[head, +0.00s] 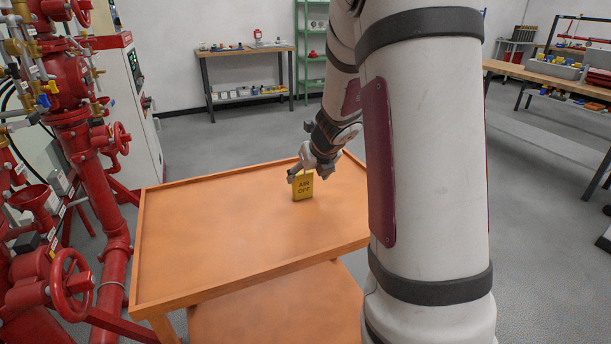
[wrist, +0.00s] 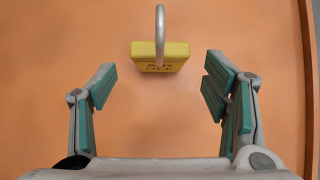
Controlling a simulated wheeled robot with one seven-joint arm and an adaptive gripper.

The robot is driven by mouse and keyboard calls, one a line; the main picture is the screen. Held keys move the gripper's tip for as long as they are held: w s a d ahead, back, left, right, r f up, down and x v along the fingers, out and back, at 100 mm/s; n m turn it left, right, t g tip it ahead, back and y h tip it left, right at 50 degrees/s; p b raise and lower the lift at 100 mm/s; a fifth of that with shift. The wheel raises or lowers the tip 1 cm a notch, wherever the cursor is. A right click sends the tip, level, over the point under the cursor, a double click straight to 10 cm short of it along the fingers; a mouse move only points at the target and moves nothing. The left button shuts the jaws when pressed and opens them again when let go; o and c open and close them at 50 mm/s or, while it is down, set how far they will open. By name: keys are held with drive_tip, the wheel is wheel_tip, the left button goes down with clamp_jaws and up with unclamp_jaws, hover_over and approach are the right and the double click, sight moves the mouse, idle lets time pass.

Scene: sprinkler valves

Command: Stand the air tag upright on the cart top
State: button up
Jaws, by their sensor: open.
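The air tag (head: 303,187) is a yellow block marked "AIR OFF" in dark letters. It stands upright on the orange cart top (head: 220,240), towards the far right part. In the wrist view the tag (wrist: 174,56) has a grey metal loop rising from its top. My gripper (head: 297,174) is just behind and above the tag in the head view. In the wrist view its green-padded fingers (wrist: 158,88) are spread wide and empty, with the tag ahead of the gap between them and touching neither finger.
The cart top has a raised rim, and its left and near parts are clear. Red pipes with valve wheels (head: 72,285) stand close to the cart's left. A workbench (head: 240,52) stands at the back, and another bench (head: 550,76) is at the right.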

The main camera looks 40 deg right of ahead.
drive_tip(key=p+v, duration=0.3)
drive_tip(key=v, duration=0.4)
drive_tip(key=s+a+r+n+g+y, duration=0.15)
drive_tip(key=s+a+r+n, duration=0.3)
drive_tip(key=a+n, duration=0.6)
drive_tip(key=s+a+r+n+t+y, duration=0.1)
drive_tip(key=s+a+r+n+y, duration=0.3)
drive_tip(key=a+n, duration=0.6)
drive_tip(key=s+a+n+g+h, duration=0.1)
drive_tip(key=s+a+n+g, duration=0.1)
drive_tip(key=s+n, duration=0.7)
drive_tip(key=s+a+n+g+h, duration=0.2)
drive_tip(key=s+a+n, duration=0.1)
drive_tip(key=s+n, duration=0.6)
drive_tip(key=s, duration=0.4)
drive_tip(key=shift+f+n, duration=0.35)
drive_tip(key=shift+f, duration=0.05)
drive_tip(key=shift+a+g+h, duration=0.1)
drive_tip(key=shift+g+h, duration=0.15)
